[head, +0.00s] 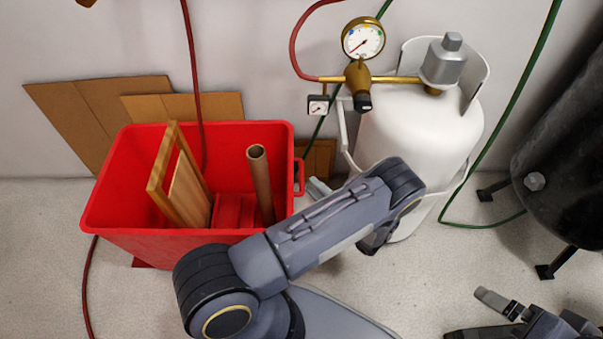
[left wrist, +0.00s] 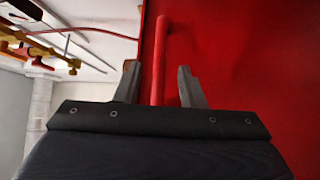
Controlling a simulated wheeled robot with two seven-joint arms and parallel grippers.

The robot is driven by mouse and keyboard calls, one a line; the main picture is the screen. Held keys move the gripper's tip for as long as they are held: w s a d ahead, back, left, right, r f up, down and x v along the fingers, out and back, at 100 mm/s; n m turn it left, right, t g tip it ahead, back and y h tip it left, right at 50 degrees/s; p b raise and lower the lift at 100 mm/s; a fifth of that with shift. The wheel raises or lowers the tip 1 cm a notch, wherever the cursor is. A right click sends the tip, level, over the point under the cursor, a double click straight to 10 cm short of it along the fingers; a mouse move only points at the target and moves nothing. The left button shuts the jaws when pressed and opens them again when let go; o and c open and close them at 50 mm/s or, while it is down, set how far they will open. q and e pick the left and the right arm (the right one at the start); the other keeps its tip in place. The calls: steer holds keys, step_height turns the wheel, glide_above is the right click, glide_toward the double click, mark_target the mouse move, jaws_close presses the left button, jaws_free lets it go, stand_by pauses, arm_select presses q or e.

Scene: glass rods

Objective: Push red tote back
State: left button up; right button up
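The red tote (head: 160,238) stands on the floor near the wall at the left of the head view. It holds a wooden frame (head: 176,185), a brown tube (head: 260,183) and a red block. A red handle (head: 300,178) sticks out from its right side. My left gripper (head: 318,188) is at this right side, partly hidden by my forearm. In the left wrist view its fingers (left wrist: 157,70) are open, one on each side of the handle (left wrist: 160,45), with gaps showing. The red tote wall (left wrist: 240,60) fills the right of that view. My right gripper (head: 500,304) is at the lower right, partly cut off.
A white gas cylinder (head: 400,140) with a brass regulator and gauge (head: 363,40) stands right of the tote. A dark tank (head: 565,150) stands at the far right. Cardboard sheets (head: 75,110) lean on the wall behind the tote. Red and green hoses hang around.

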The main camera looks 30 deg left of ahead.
mark_target(301, 175)
arm_select(q)
steer(key=b+x, duration=0.1)
steer(key=x, duration=0.5)
jaws_close()
steer(key=shift+s, duration=0.1)
